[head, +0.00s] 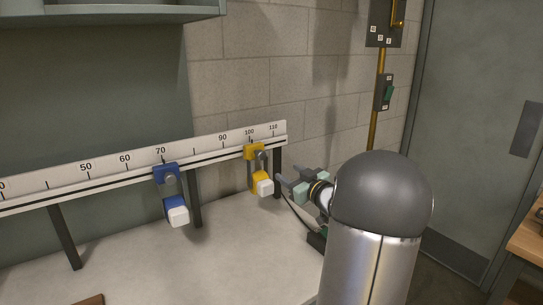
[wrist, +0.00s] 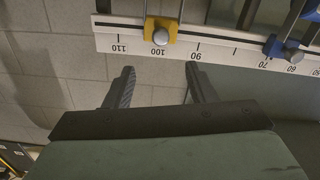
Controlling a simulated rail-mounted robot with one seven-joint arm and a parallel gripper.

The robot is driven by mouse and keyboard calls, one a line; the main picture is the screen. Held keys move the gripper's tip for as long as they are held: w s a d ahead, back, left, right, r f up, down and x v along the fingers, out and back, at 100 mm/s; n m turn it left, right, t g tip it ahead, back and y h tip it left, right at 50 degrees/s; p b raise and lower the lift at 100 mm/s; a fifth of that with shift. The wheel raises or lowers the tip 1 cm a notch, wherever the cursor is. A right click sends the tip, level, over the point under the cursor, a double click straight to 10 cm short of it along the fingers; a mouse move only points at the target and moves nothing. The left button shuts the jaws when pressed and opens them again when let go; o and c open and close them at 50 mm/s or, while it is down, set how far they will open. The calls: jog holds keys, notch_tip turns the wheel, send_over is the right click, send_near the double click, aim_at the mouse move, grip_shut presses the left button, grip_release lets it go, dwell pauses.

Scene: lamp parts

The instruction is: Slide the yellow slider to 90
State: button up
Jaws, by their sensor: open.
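The yellow slider (head: 254,151) sits on the white scale rail (head: 215,142) at the 100 mark, with a white-ended knob hanging toward the front. In the wrist view the yellow slider (wrist: 153,37) is also over the 100 mark, and the 90 mark lies to its right. My gripper (head: 290,181) is open and empty, to the right of the yellow slider's knob and apart from it. In the wrist view my gripper's spread fingertips (wrist: 160,69) point toward the rail, with the slider beyond the gap between them.
A blue slider (head: 167,175) sits on the same rail near 70. Dark posts (head: 194,200) hold the rail above a pale tabletop (head: 225,265). The rail between the sliders is clear. A block wall stands behind; a switch box (head: 384,92) is on the right.

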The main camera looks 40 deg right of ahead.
aim_at(263, 157)
jog(key=w+p, duration=0.1)
jog(key=w, duration=0.4)
jog(key=w+d, duration=0.1)
jog(key=w, duration=0.4)
jog(key=w+p, duration=0.1)
jog(key=w, duration=0.5)
jog(key=shift+d+p, duration=0.2)
jog(key=shift+p, duration=0.1)
